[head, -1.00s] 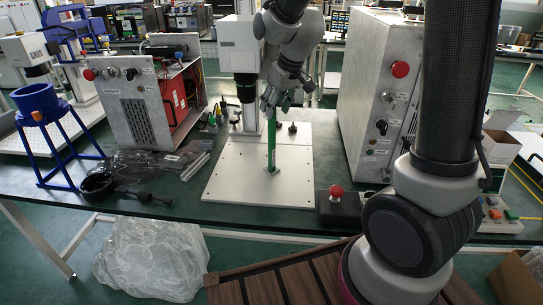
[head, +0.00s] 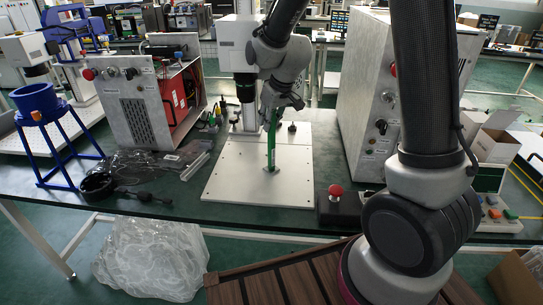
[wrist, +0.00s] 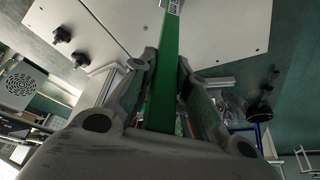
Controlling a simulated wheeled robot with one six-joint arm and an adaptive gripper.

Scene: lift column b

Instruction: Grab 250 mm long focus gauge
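The focus gauge (head: 271,148) is a slim green bar standing upright on the pale metal base plate (head: 235,184) in the head view. Its foot rests on the plate. My gripper (head: 272,108) is at its upper end, coming from above and the right. In the wrist view the green gauge (wrist: 163,95) runs between the two fingers of my gripper (wrist: 167,62), with a pale label at its far end. The fingertips lie close against both sides of the bar, and the gripper looks shut on it. The fingers partly hide the gauge's top in the head view.
A white camera head on a column (head: 238,45) stands just behind and left of the gauge. A tall grey cabinet (head: 362,90) is at the right. A red-button box (head: 338,204) sits at the plate's front right corner. Dark knobs stand behind the gauge. The plate's front is clear.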

